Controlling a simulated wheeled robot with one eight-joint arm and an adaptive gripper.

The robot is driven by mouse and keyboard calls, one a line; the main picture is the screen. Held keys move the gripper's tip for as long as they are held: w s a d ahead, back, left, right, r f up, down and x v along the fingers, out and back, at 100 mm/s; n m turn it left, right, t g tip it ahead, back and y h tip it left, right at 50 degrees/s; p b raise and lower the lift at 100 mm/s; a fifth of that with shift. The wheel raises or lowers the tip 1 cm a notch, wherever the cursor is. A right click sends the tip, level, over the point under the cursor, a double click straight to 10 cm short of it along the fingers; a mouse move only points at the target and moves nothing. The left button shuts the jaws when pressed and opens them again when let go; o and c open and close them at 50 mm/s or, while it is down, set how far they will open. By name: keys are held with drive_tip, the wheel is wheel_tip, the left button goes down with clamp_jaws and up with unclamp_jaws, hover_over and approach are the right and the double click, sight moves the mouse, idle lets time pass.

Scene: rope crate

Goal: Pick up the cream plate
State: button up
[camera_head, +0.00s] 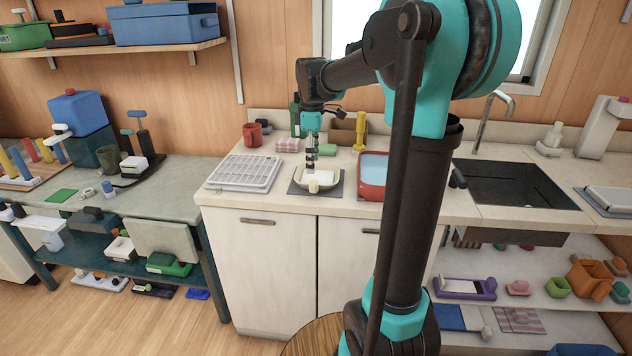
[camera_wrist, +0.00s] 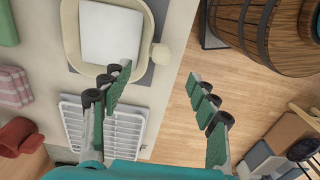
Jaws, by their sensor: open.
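The cream plate (camera_head: 331,180) is a shallow dish with a rounded rim and a small knob, lying on a dark grey mat (camera_head: 347,190) on the counter. A white square item (camera_wrist: 110,35) lies in it. My gripper (camera_head: 311,160) hangs over the plate in the head view, pointing down. In the wrist view my gripper (camera_wrist: 160,84) is open and empty. One finger overlaps the rim of the plate (camera_wrist: 71,40) in the picture, and the other shows over the floor. I cannot tell whether any finger touches the plate. The knob (camera_wrist: 160,54) shows between the fingertips.
A white rack (camera_head: 244,173) lies to the left and a red tub (camera_head: 371,190) stands close on the right. Behind are a red mug (camera_head: 252,133), a folded cloth (camera_head: 288,145), a green bottle (camera_head: 296,118) and a yellow tool (camera_head: 360,130). The counter's front edge is near.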

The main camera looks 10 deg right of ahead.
sight(314, 180)
drive_tip(key=shift+w+d+f, duration=0.1)
drive_tip(key=shift+f, duration=1.9)
drive_tip(key=shift+d+f, duration=0.1)
drive_tip(key=shift+f, duration=1.85)
drive_tip(key=shift+c, duration=0.4)
clamp_jaws()
